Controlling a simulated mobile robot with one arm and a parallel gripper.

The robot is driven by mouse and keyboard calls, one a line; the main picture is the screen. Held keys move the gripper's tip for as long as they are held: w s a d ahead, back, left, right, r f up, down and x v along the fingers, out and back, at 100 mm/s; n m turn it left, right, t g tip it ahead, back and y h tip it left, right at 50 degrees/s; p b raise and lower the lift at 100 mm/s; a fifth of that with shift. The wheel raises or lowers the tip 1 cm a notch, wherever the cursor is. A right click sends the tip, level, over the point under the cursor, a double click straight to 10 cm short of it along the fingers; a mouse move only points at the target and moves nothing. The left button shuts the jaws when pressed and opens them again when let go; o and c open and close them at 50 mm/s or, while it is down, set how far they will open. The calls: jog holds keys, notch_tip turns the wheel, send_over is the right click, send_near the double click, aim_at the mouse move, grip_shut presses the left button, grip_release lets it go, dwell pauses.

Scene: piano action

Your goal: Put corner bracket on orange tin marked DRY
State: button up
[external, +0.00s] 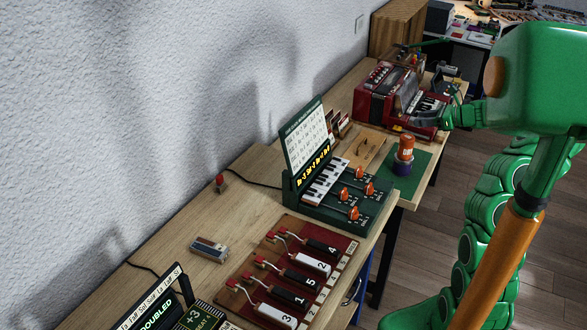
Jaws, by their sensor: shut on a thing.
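My gripper (421,121) is at the upper right, beside the red accordion and a little above and behind the orange tin in the picture. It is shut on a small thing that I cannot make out. I cannot pick out the corner bracket for certain anywhere in this view.
The red accordion (378,96) stands behind the tin. A wooden board (367,158) lies left of the green mat (418,177). A green keyboard box (331,200) with an upright lid and a red board (262,283) with numbered handles fill the nearer bench.

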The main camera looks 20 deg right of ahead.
send_over(414, 139)
jog(key=shift+f, duration=3.1)
jog(key=shift+w+f, duration=0.15)
jog(key=shift+f, duration=1.5)
jog(key=shift+f, duration=0.1)
jog(key=o, duration=1)
jog(key=shift+d+r, duration=0.2)
jog(key=v, duration=1.1)
jog(key=shift+s+d+r, duration=0.2)
jog(key=shift+s, duration=0.1)
